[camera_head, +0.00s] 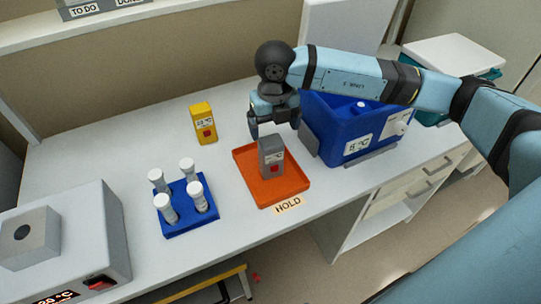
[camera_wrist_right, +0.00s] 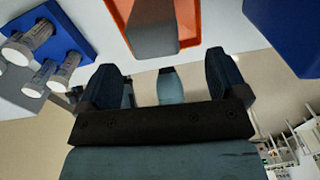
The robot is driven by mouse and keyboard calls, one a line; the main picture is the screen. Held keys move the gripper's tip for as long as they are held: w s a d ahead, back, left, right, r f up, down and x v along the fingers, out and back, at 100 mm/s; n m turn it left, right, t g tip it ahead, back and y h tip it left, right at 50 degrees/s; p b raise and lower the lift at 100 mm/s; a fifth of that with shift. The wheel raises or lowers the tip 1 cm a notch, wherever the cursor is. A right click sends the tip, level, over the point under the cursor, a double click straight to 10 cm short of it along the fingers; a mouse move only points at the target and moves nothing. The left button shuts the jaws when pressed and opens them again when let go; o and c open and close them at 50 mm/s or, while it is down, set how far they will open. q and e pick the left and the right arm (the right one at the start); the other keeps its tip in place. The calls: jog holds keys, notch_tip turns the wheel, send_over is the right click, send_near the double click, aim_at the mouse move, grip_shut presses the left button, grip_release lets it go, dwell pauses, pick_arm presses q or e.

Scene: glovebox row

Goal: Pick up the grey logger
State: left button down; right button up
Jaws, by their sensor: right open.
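The grey logger (camera_head: 271,157) stands upright in the orange tray (camera_head: 288,194), which has a HOLD label in front of it. My right gripper (camera_head: 275,130) is open, just above and behind the logger in the head view, with nothing between its fingers. In the right wrist view the two dark fingers of the gripper (camera_wrist_right: 163,80) are spread apart. The logger (camera_wrist_right: 155,28) shows there beyond the fingertips, at the top, cut off by the frame edge, with the orange tray (camera_wrist_right: 188,25) around it. My left gripper is not in view.
A yellow logger (camera_head: 203,123) stands behind and left of the tray. A blue rack (camera_head: 187,213) with several white-capped tubes is to the left. A blue box marked 8 °C (camera_head: 350,135) stands close on the right. A grey device (camera_head: 75,240) fills the front left.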

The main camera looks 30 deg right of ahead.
aim_at(271, 141)
jog(key=f, duration=0.5)
jog(key=f+p, duration=0.1)
jog(key=f, duration=0.1)
jog(key=shift+w+a+f, duration=0.15)
jog(key=shift+w+a, duration=0.05)
jog(key=shift+a, duration=0.1)
jog(key=shift+c, duration=0.4)
jog(key=c, duration=1)
